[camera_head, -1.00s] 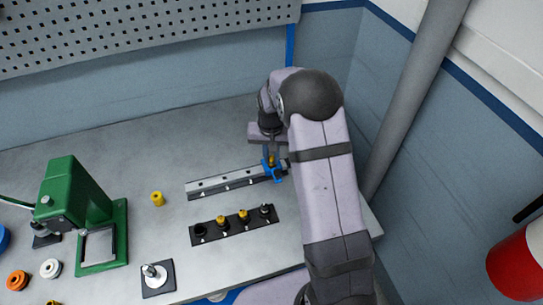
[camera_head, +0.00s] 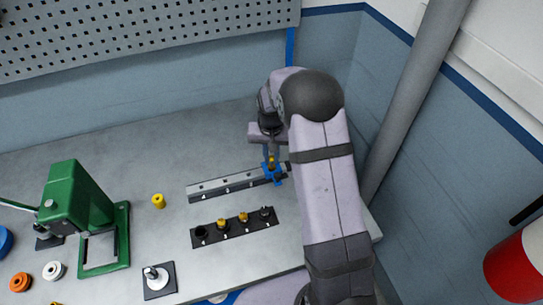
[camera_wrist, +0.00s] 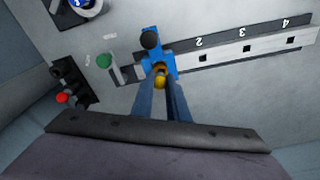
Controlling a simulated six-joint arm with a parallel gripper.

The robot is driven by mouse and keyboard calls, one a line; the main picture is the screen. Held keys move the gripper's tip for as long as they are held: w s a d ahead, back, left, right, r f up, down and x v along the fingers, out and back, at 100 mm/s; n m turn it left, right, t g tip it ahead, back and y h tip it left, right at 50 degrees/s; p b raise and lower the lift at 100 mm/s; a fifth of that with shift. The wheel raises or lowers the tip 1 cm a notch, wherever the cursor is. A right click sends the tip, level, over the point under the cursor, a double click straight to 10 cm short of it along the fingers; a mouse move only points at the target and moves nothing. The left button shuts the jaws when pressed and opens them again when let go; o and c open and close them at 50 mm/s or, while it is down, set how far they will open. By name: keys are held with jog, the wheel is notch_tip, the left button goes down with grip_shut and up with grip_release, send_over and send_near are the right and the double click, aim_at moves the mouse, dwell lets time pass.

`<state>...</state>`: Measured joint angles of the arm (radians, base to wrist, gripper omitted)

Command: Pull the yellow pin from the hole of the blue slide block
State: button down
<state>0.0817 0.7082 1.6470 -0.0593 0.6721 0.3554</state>
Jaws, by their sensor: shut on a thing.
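The blue slide block (camera_head: 277,174) sits at the right end of the numbered rail (camera_head: 228,186). In the wrist view the blue block (camera_wrist: 153,50) straddles the rail (camera_wrist: 235,50), with a black knob on it. The yellow pin (camera_wrist: 160,79) shows between the fingertips of my gripper (camera_wrist: 160,84), which is shut on it. The pin also shows as a small yellow spot in the head view (camera_head: 271,159), just above the block. The pin's lower end is hidden, so I cannot tell whether it is still in the hole.
A black holder strip (camera_head: 234,228) with yellow-topped pieces lies in front of the rail. A yellow cylinder (camera_head: 158,201) and a green press (camera_head: 78,215) stand to the left.

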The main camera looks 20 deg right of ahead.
jog(key=shift+r+p, duration=0.65)
jog(key=shift+r, duration=0.3)
dwell(0.5)
jog(key=shift+r+p, duration=0.3)
jog(key=shift+r, duration=0.1)
jog(key=shift+r+p, duration=1.45)
jog(key=shift+r, duration=0.55)
jog(key=shift+s+a+f, duration=0.1)
jog(key=shift+s+f, duration=0.1)
jog(key=s+a+f+n+b, duration=0.2)
jog(key=s+b, duration=0.1)
jog(key=s, duration=0.2)
jog(key=s+a+f+n+b, duration=0.2)
jog(key=s+f+b, duration=0.1)
jog(key=s, duration=0.3)
jog(key=shift+s+a+f+y+b, duration=0.3)
jog(key=shift+a+b, duration=0.05)
jog(key=shift+b, duration=0.2)
